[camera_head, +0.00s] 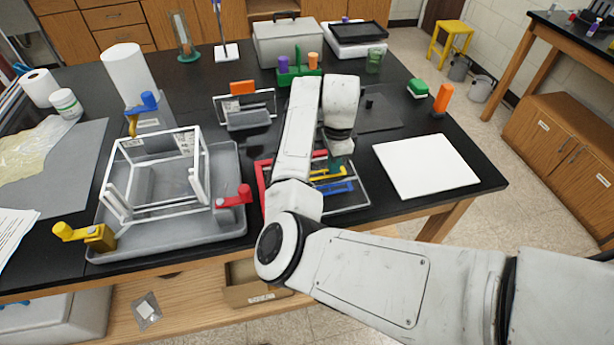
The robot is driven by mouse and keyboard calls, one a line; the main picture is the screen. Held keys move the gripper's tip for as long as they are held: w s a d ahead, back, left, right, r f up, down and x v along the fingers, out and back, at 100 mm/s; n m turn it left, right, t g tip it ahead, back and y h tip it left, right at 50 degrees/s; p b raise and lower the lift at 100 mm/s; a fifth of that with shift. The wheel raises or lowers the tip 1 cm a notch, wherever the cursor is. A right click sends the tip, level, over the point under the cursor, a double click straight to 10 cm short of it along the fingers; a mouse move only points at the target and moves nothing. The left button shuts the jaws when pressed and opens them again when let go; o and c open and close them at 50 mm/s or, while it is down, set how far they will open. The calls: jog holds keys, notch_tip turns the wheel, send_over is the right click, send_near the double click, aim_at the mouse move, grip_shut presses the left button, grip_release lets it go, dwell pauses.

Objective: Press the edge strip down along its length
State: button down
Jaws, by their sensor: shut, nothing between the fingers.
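A white extrusion frame (152,208) stands in a grey tray (225,165) at the left of the black bench. I cannot pick out the edge strip for certain on this frame. My gripper (338,163) points down at the end of my arm, right of the frame and apart from it. It is small and dark in this view and is shut and empty. It is above or beside a smaller tray (358,203) holding red, yellow and blue tools. My forearm and wrist hide part of that tray.
A yellow clamp (85,236), a red clamp (233,197) and a blue-topped clamp (142,104) stand around the frame. A white board (426,165) lies at right. A green caddy (297,74) and grey case (290,42) stand behind. Bare bench shows around the white board.

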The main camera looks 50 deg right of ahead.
jog(key=shift+s+f, duration=0.1)
jog(key=shift+f, duration=0.35)
dwell(1.1)
jog(key=shift+r+p, duration=0.85)
jog(key=shift+a, duration=0.1)
jog(key=shift+w+a+b, duration=0.1)
jog(key=shift+w+a, duration=0.85)
jog(key=shift+a, duration=0.35)
jog(key=shift+w+a+b, duration=0.1)
jog(key=shift+w+a, duration=0.85)
jog(key=shift+a, duration=0.3)
jog(key=shift+w+a+b, duration=0.1)
jog(key=shift+w+a, duration=0.85)
jog(key=shift+a, duration=0.35)
jog(key=shift+s+f+b, duration=0.1)
jog(key=shift+f+b, duration=0.2)
jog(key=shift+f, duration=0.5)
